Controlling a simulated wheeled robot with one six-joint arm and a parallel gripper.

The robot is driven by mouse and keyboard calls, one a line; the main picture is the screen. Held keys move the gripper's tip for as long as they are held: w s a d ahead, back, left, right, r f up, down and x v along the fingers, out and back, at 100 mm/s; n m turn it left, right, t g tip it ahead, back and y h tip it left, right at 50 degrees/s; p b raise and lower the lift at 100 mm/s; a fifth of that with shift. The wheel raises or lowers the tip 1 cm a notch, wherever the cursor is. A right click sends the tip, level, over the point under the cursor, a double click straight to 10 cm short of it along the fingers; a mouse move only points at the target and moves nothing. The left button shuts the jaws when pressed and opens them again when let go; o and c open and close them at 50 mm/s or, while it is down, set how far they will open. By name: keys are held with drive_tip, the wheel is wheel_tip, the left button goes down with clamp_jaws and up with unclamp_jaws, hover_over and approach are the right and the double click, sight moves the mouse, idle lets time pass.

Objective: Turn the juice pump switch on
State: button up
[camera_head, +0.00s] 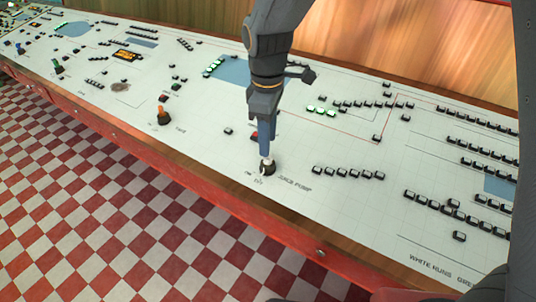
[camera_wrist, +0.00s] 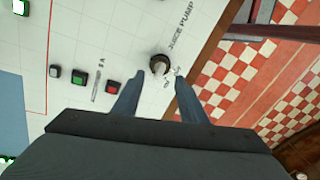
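The white control panel (camera_head: 210,140) has many small buttons. A red button (camera_wrist: 113,87) and green buttons sit near the switch. An orange-tipped lever (camera_head: 164,115) stands to the left. A wooden front edge (camera_head: 205,172) borders the panel above a red-and-white checked floor (camera_head: 90,200).

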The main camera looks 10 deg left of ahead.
sight(268, 161)
wheel_tip(268, 161, down, 7)
drive_tip(key=shift+d+f+p, duration=0.1)
drive_tip(key=shift+f+p, duration=0.05)
drive_tip(key=shift+p, duration=0.5)
drive_tip(key=c, duration=0.8)
drive_tip(key=shift+m+p, duration=0.3)
drive_tip(key=shift+m, duration=0.4)
drive_tip(key=shift+m+p, duration=0.6)
drive_tip(key=shift+m, duration=1.1)
drive_tip(key=shift+m+p, duration=0.5)
drive_tip(key=shift+m, duration=1.7)
